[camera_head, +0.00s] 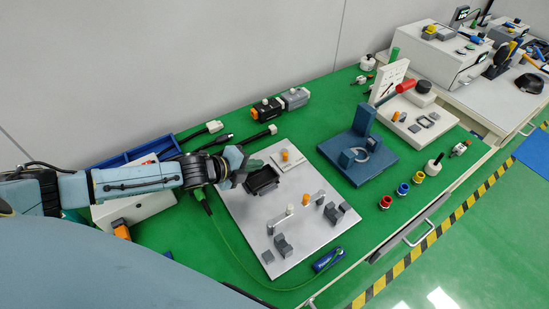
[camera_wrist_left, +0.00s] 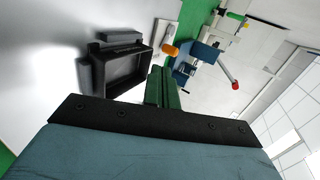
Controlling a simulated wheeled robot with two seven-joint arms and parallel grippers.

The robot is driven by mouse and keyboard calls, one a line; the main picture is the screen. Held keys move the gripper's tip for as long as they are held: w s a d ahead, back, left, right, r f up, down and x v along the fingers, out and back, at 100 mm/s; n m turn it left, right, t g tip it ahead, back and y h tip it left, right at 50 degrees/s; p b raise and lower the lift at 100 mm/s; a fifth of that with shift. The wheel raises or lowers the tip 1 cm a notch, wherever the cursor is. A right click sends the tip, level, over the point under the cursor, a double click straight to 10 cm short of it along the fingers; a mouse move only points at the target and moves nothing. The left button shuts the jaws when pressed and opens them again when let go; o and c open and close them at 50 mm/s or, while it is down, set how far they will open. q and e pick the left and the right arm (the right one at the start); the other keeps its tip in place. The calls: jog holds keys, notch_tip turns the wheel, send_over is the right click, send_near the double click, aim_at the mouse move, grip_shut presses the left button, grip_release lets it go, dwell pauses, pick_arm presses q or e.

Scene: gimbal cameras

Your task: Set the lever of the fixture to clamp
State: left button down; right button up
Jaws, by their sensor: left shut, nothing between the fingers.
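The fixture seems to be the grey metal plate (camera_head: 255,228) on the green bench, with a black open frame (camera_head: 263,183), dark clamp blocks (camera_head: 283,246) and small bars with posts. An orange-capped piece (camera_head: 284,155) stands beside the frame. I cannot tell for sure which part is the task's lever. My left gripper (camera_head: 250,166) is over the plate's far left edge, close to the frame, shut and empty. In the left wrist view its green fingers (camera_wrist_left: 162,88) are together, with the black frame (camera_wrist_left: 124,70) to their left and the orange piece (camera_wrist_left: 169,49) just beyond. My right gripper is not in view.
A blue press (camera_head: 360,148) with a red-handled arm (camera_head: 405,86) stands right of the plate. Coloured cups (camera_head: 403,189) are at the front right. Black connectors (camera_head: 268,110), a blue tray (camera_head: 125,157) and a blue tool (camera_head: 328,260) lie around the plate. A green cable runs along its left.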

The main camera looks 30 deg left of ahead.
aim_at(284, 157)
pick_arm(q)
jog(key=x, duration=0.3)
jog(key=r+x, duration=0.1)
jog(key=x, duration=0.1)
jog(key=shift+w+d+f, duration=0.1)
jog(key=shift+w+d, duration=0.15)
jog(key=shift+w, duration=0.35)
jog(key=shift+w+d, duration=0.35)
jog(key=shift+w, duration=0.3)
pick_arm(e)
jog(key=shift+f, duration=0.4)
pick_arm(q)
jog(key=shift+d, duration=0.1)
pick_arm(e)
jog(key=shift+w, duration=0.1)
pick_arm(q)
jog(key=shift+d, duration=0.15)
jog(key=shift+n+y, duration=0.4)
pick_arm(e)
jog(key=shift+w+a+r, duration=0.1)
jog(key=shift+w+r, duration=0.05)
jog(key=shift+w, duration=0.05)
